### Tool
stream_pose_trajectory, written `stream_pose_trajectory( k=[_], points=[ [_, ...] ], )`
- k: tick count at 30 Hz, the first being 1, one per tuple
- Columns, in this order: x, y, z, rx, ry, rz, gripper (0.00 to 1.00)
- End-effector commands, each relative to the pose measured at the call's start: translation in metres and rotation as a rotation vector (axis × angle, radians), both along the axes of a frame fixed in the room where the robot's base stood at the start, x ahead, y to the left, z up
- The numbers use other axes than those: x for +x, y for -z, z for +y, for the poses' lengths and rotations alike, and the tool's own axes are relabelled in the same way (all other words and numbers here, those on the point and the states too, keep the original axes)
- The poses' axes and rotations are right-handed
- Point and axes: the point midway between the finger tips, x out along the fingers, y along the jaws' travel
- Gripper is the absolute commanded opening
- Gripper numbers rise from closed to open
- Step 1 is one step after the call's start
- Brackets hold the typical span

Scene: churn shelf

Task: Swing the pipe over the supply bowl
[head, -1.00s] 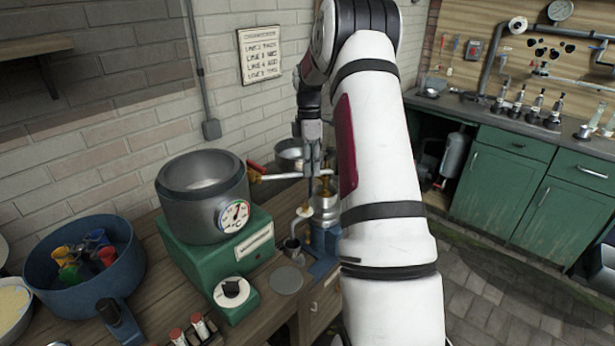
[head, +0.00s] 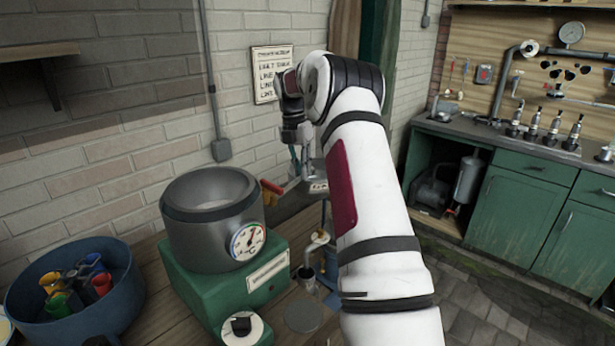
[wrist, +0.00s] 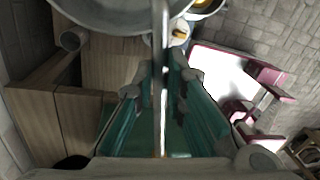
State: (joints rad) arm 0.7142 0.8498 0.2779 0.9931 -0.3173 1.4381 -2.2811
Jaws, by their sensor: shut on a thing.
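My gripper (head: 297,160) is behind the pot, partly hidden by my arm, with its fingers pointing down. In the wrist view, its two teal-sided fingers (wrist: 170,100) close around a thin pale bar, which I take to be the pipe (wrist: 159,60). In the head view a grey length of the pipe (head: 292,186) shows below the fingers, beside a red handle (head: 271,188). A large grey round vessel (wrist: 120,18) and a smaller round one (wrist: 205,8) are at the top of the wrist view. I cannot tell which is the supply bowl.
A grey pot (head: 212,232) with a dial stands on a green base (head: 215,290). A blue tub (head: 110,310) with coloured cups is at left. A small cup (head: 305,277) stands beside the base. The brick wall is close behind.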

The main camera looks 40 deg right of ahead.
Motion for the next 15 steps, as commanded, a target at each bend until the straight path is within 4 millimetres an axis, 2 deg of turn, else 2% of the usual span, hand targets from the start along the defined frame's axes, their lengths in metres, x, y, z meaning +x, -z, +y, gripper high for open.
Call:
stream_pose_trajectory(
  k=[6,15],
  points=[
    [0.014,0.0,0.005,0.002,-0.087,-0.002,0.0],
    [0.019,-0.001,0.008,0.001,-0.128,-0.002,0.0]
  ],
)
